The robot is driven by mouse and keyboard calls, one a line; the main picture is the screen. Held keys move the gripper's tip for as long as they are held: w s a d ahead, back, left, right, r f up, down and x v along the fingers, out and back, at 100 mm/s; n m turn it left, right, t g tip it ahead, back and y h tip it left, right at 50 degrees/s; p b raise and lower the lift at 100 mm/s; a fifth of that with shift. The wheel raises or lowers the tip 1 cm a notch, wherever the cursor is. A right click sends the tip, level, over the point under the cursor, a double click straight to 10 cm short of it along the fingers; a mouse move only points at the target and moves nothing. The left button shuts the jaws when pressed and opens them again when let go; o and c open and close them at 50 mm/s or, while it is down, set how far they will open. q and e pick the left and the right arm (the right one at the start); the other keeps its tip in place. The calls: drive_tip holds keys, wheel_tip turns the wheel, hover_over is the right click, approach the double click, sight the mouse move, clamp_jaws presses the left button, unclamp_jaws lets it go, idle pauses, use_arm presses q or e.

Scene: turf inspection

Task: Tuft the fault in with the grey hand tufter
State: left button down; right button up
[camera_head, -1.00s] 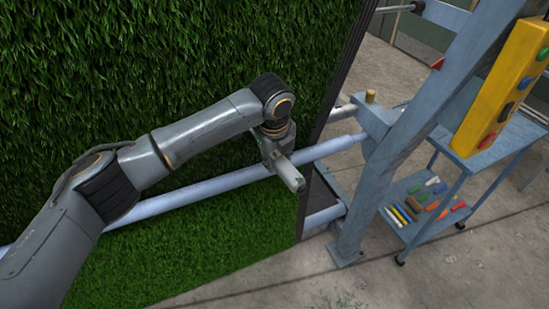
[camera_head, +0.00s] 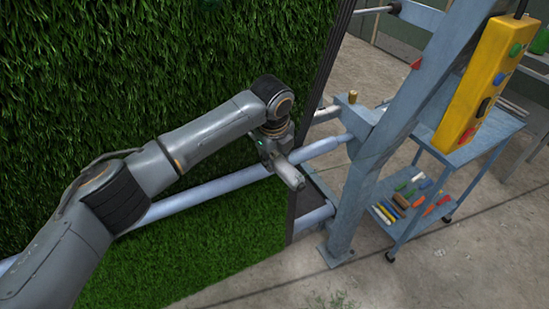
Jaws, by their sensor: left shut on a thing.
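The green turf (camera_head: 130,90) hangs as an upright sheet over the left half of the view and runs down past a pale roller (camera_head: 205,191). My left arm reaches in front of it from the left. My left gripper (camera_head: 283,168) is near the turf's right edge, by the roller, and is shut on a light grey thing, the grey hand tufter (camera_head: 290,176) as far as I can tell. The arm and gripper hide most of the tufter's shape. I cannot make out the fault in the turf. My right gripper is not in view.
A blue-grey steel post (camera_head: 405,120) stands right of the turf. A yellow control box (camera_head: 485,85) with buttons hangs beside it. Behind is a blue trolley (camera_head: 470,150) with several coloured sticks on its lower shelf. Concrete floor (camera_head: 300,285) is clear in front.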

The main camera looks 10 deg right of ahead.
use_arm(q)
drive_tip(key=shift+s+a+r+p, duration=0.1)
drive_tip(key=shift+a+r+p, duration=0.1)
drive_tip(key=shift+a+p, duration=0.45)
drive_tip(key=s+a+p, duration=0.2)
drive_tip(key=a+p, duration=0.1)
drive_tip(key=a, duration=0.5)
drive_tip(key=shift+s+f+p, duration=0.15)
drive_tip(key=shift+s+p, duration=0.15)
drive_tip(key=shift+s, duration=0.05)
idle(0.8)
drive_tip(key=s+d+f, duration=0.2)
drive_tip(key=s, duration=0.5)
drive_tip(key=shift+s+d, duration=0.15)
drive_tip(key=shift+d, duration=0.1)
drive_tip(key=shift+f, duration=0.1)
idle(0.5)
